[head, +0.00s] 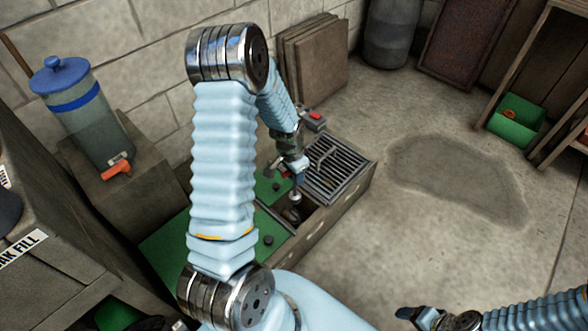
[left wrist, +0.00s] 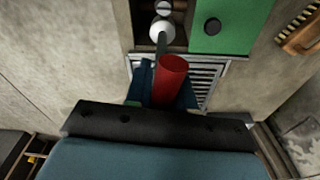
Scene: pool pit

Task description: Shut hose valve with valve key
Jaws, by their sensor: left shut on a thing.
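My left gripper (head: 291,172) points down over the pit box and is shut on the valve key. The key's red handle (left wrist: 172,72) sticks out between the fingers in the left wrist view. Its metal shaft (head: 297,187) reaches down to a round pale fitting (head: 295,213) in the open slot; the fitting also shows in the left wrist view (left wrist: 161,31). I cannot tell whether the key is seated on the valve. My right gripper (head: 418,317) is low at the bottom right, away from the pit; its opening is unclear.
The pit box has a metal grate (head: 338,168) and green lids (head: 160,245) around the slot. A water jug with an orange tap (head: 117,170) stands at the left. A green bin (head: 517,125) is at the right. The floor around the damp patch (head: 450,175) is clear.

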